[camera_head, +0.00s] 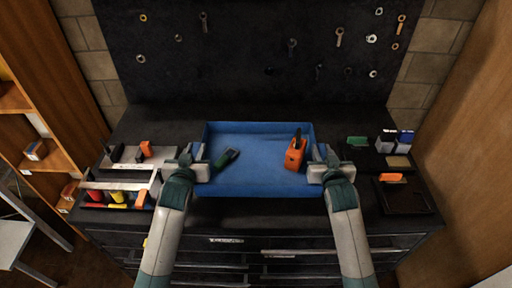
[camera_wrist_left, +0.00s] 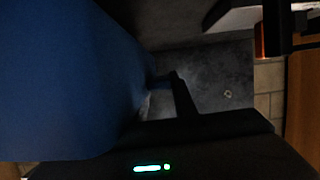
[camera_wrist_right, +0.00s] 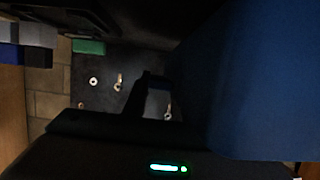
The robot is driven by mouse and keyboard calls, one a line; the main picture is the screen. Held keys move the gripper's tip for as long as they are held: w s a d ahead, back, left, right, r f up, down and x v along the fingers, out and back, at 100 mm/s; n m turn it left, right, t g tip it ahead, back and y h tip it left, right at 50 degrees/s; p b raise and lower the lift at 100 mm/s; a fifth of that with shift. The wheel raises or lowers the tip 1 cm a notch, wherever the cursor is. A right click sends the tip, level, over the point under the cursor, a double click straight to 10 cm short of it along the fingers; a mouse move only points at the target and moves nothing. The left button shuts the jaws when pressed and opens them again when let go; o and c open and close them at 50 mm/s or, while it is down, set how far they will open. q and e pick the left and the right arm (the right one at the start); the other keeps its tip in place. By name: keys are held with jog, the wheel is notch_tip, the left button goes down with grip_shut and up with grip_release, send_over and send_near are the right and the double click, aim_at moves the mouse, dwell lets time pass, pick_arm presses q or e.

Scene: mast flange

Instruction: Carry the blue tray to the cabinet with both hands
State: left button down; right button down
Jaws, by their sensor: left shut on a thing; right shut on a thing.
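The blue tray (camera_head: 257,184) is in the middle of the head view, over the dark top of the drawer cabinet (camera_head: 345,217). My left gripper (camera_head: 199,162) is shut on the tray's left wall. My right gripper (camera_head: 319,163) is shut on its right wall. The tray's blue side fills much of the left wrist view (camera_wrist_left: 65,80) and the right wrist view (camera_wrist_right: 265,80). I cannot tell whether the tray touches the cabinet top.
A divided caddy (camera_head: 117,196) with red and yellow items stands left of the tray. Dark trays (camera_head: 405,199) and small boxes (camera_head: 404,138) are at the right. A dark pegboard (camera_head: 240,50) rises behind. Wooden shelves (camera_head: 50,110) stand at the far left.

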pick_arm(q)
jog(key=shift+w+r, duration=0.15)
jog(key=shift+w, duration=0.05)
pick_arm(e)
jog(key=shift+w+r, duration=0.2)
pick_arm(q)
jog(key=shift+s+r, duration=0.1)
pick_arm(e)
jog(key=shift+s+r, duration=0.1)
